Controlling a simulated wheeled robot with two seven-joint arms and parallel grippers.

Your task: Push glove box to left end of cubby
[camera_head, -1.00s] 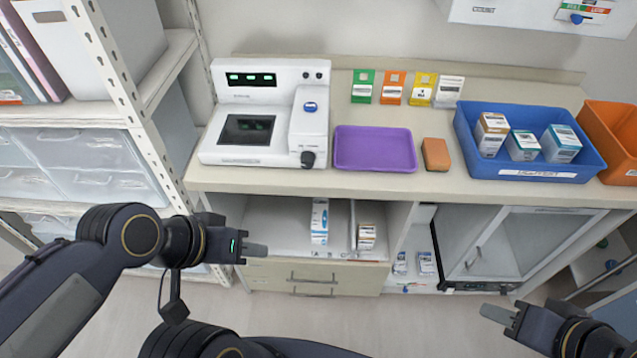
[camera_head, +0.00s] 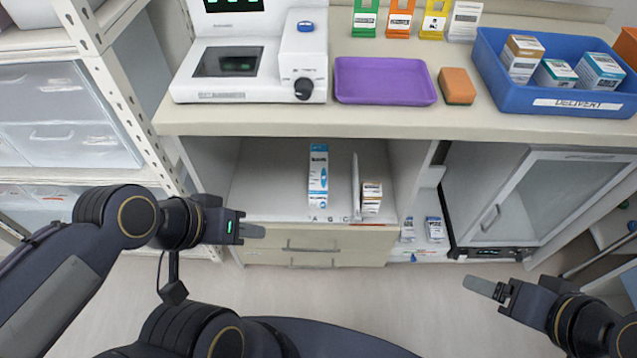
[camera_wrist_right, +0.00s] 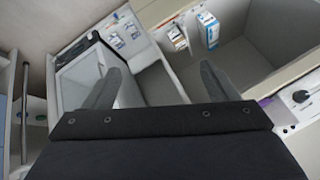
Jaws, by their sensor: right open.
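A tall white-and-blue box, seemingly the glove box (camera_head: 318,176), stands upright near the middle of the open cubby (camera_head: 262,190) under the counter. Bare cubby floor lies to its left. It also shows in the right wrist view (camera_wrist_right: 210,30). A thin upright divider (camera_head: 355,185) stands to its right. My left gripper (camera_head: 252,231) is in front of the cubby's lower left corner, apart from the box; its finger gap is hidden. My right gripper (camera_head: 484,287) is at the lower right, away from the cubby. Its fingers are spread and empty in the right wrist view (camera_wrist_right: 158,85).
A small brown-and-white box (camera_head: 371,197) stands right of the divider. Drawers (camera_head: 315,258) lie below the cubby. The counter (camera_head: 400,120) overhangs it. A shelf post (camera_head: 125,120) is at left. A glass-fronted cabinet (camera_head: 535,205) is at right.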

